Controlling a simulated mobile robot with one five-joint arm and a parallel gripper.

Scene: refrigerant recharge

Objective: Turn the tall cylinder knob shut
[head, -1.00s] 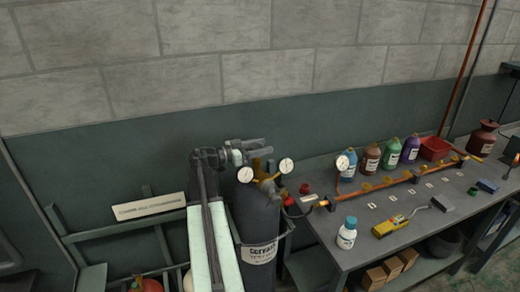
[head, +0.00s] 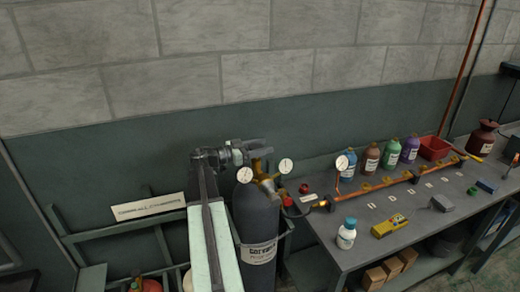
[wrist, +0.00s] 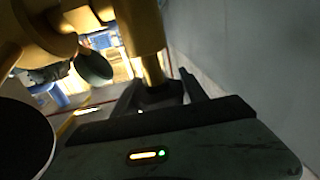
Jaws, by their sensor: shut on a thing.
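The tall dark cylinder (head: 256,215) stands upright in a rack, with a white label low on its side. A brass valve (head: 259,167) with two white-faced gauges sits on its top; brass parts of it fill the upper left of the wrist view (wrist: 146,35). My gripper (head: 262,149) reaches in from the left at the valve's top. In the wrist view its dark fingers (wrist: 160,90) close around the end of a brass stem. It is shut on the knob there, which is mostly hidden by the fingers.
A workbench (head: 345,258) on the right holds a copper pipe, several coloured bottles, a white bottle (head: 347,234), a yellow meter (head: 393,225) and a red bin (head: 434,147). A sign (head: 148,207) hangs on the rack at left. The wall is close behind.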

